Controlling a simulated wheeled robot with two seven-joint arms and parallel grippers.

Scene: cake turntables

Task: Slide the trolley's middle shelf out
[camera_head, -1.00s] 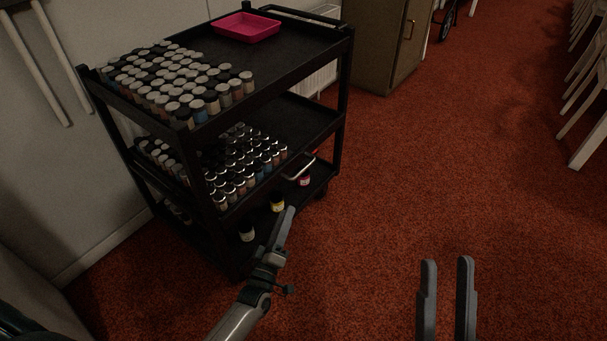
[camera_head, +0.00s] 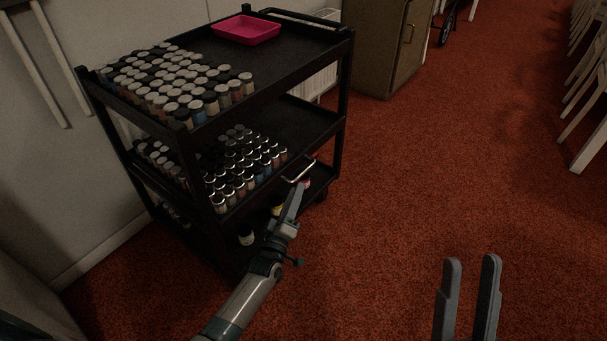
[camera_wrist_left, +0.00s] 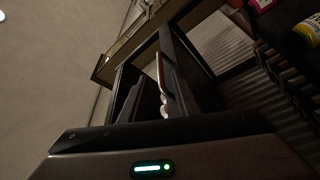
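The black trolley (camera_head: 345,90) stands at the left with three levels. Its middle shelf (camera_head: 300,118) carries rows of small capped jars, and a pale metal handle (camera_head: 312,161) sticks out at its front edge. My left gripper (camera_head: 296,190) is just below and in front of that handle, its fingers pointing up at it. In the left wrist view the left gripper's fingers (camera_wrist_left: 150,95) stand apart, with a thin pale bar, seemingly the handle, near them; whether they touch it I cannot tell. My right gripper (camera_head: 468,290) is open and empty over the carpet.
The top shelf holds more jars (camera_head: 180,80) and a pink tray (camera_head: 246,30). A few jars (camera_head: 246,235) stand on the bottom shelf. A cabinet (camera_head: 380,50) is behind the trolley and white chairs (camera_head: 590,145) are at the far right. The red carpet between is clear.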

